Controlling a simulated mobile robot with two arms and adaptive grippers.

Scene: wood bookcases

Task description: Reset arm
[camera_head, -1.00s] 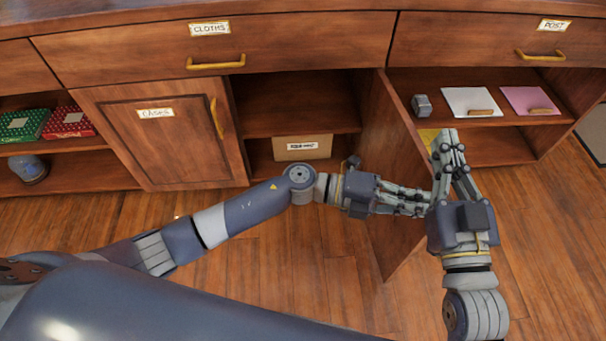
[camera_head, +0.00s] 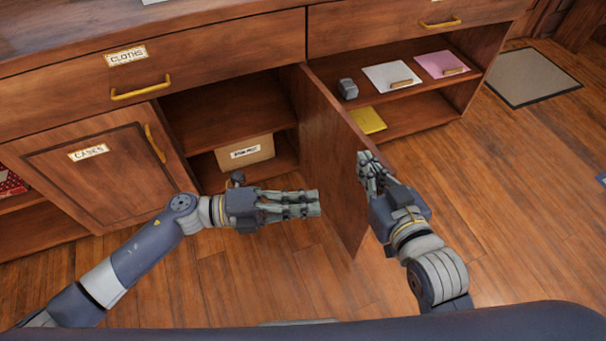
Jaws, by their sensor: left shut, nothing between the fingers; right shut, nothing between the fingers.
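My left gripper (camera_head: 314,204) is shut and empty. It points right, in front of the open cupboard and to the left of the open door (camera_head: 335,165). My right gripper (camera_head: 368,158) is shut and empty. It points up and away on the right side of the same door, very near its edge; I cannot tell if it touches.
The bookcase has a "CLOTHS" drawer (camera_head: 160,60), a closed "CASES" door (camera_head: 95,175) and a cardboard box (camera_head: 245,153) in the open cupboard. Right shelves hold a grey object (camera_head: 348,89), papers (camera_head: 393,76) and a yellow item (camera_head: 368,120).

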